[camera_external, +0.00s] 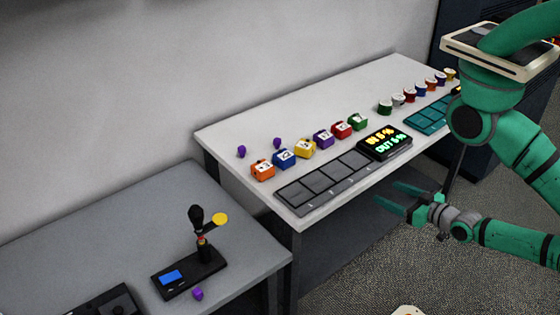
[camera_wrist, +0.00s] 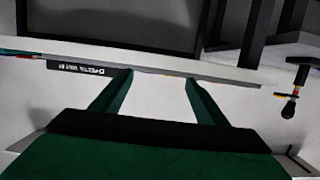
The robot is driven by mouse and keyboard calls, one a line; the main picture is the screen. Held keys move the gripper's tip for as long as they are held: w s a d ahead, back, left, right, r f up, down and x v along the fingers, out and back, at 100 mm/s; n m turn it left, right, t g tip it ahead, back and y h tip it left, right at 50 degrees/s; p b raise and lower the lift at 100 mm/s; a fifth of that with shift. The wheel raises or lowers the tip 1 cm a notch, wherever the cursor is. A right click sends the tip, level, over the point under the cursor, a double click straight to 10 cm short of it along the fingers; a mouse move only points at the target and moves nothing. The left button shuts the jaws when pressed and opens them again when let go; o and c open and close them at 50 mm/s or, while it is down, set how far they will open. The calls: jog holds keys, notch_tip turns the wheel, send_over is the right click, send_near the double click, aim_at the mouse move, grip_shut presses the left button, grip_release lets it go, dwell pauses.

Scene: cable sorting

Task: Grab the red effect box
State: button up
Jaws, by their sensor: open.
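The red effect box (camera_external: 342,130) stands on the white table, in a row of coloured boxes between a purple box (camera_external: 323,139) and a green box (camera_external: 357,121). My gripper (camera_external: 387,193) is open and empty, off the front side of the white table, well apart from the red box. In the wrist view my two green fingers (camera_wrist: 157,77) are spread with nothing between them. I cannot make out the red box in the wrist view; only small coloured slivers show along the table edge there.
On the white table (camera_external: 232,133), a dark panel (camera_external: 325,181) and a lit display (camera_external: 385,143) lie in front of the boxes. Orange (camera_external: 262,171), blue (camera_external: 284,159) and yellow (camera_external: 305,148) boxes share the row.

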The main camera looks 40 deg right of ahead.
jog(key=w+a+m, duration=0.2)
jog(key=a+m, duration=0.9)
jog(key=a, duration=1)
jog(key=w+a+r+m+t+h, duration=0.1)
jog(key=w+a+r+m, duration=0.2)
jog(key=a+r+m, duration=0.45)
jog(key=w+a+r+m+t, duration=0.1)
jog(key=w+a+r+m, duration=0.3)
jog(key=a, duration=0.6)
jog(key=w+d+r+m+g+h, duration=0.2)
jog(key=w+d+m+h, duration=0.4)
jog(key=w+m, duration=0.25)
jog(key=m+g+h, duration=0.7)
jog(key=m+g, duration=0.8)
jog(key=m, duration=0.7)
send_near(338, 127)
jog(key=shift+w+a+r, duration=0.1)
jog(key=shift+a+r, duration=0.3)
jog(key=shift+a, duration=0.25)
jog(key=shift+d+f+m+y, duration=0.2)
jog(key=shift+d+m+y, duration=0.1)
jog(key=shift+d+m, duration=0.3)
jog(key=x, duration=1)
jog(key=shift+s+d, duration=0.2)
jog(key=shift+d, duration=0.1)
